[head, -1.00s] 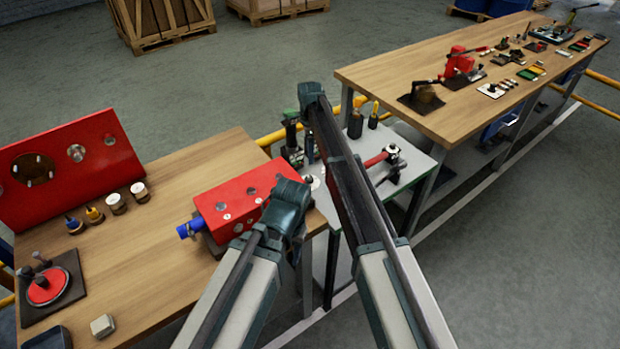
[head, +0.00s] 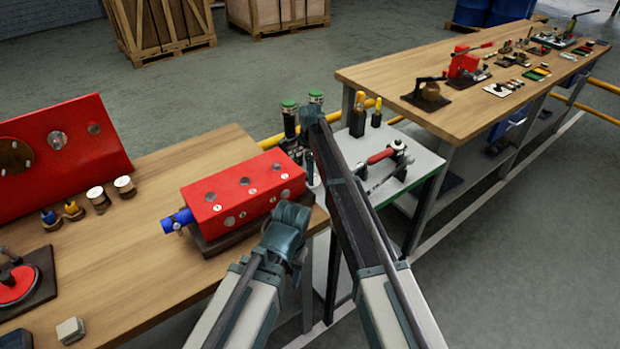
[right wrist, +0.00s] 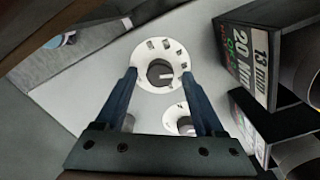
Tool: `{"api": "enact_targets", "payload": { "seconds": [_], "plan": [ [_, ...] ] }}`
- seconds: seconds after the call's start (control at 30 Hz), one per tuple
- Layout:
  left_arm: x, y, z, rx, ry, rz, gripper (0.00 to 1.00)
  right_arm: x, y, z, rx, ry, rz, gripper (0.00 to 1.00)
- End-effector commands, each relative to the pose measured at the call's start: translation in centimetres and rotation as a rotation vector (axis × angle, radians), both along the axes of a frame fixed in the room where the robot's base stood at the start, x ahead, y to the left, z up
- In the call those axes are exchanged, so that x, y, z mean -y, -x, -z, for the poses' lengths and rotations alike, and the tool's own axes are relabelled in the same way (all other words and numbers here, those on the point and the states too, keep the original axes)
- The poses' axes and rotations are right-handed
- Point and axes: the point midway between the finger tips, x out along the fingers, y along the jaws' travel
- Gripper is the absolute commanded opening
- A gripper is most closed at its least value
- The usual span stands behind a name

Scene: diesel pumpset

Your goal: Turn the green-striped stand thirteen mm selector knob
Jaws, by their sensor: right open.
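In the right wrist view, a dark round selector knob (right wrist: 160,72) with a pale pointer mark sits on a white ring dial. My right gripper (right wrist: 159,77) is open, its two blue fingers on either side of this knob. Contact cannot be told. A dark stand (right wrist: 240,62) at the right carries a label reading 13 mm and 20 Nm, with some green on it. In the head view, green-topped tools (head: 290,118) stand at the grey cart. My right gripper is largely hidden there behind my arm.
A second white dial with a knob (right wrist: 181,121) lies just below. The grey cart (head: 418,160) also holds a red-handled tool (head: 382,155). A red block (head: 240,190) sits on the left wooden bench (head: 150,270). A long wooden bench (head: 390,75) stands at the right.

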Motion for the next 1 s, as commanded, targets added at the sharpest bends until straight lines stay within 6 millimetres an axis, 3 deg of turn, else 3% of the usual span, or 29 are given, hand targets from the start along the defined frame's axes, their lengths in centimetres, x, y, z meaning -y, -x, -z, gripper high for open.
{"api": "enact_targets", "payload": {
  "seconds": [0.23, 0.27, 0.63, 1.0],
  "plan": [
    [0.00, 0.00, 0.01, 0.000, 0.000, 0.000, 0.50, 0.00, 0.00, 0.01, 0.000, 0.000, 0.000, 0.71],
    [0.00, 0.00, 0.01, 0.000, 0.000, 0.000, 0.50, 0.00, 0.00, 0.01, 0.000, 0.000, 0.000, 0.67],
    [0.00, 0.00, 0.02, 0.000, 0.000, 0.000, 0.50, 0.00, 0.00, 0.02, 0.000, 0.000, 0.000, 0.01],
    [0.00, 0.00, 0.02, 0.000, 0.000, 0.000, 0.50, 0.00, -0.01, 0.02, 0.000, 0.000, -0.041, 0.00]
  ]
}}
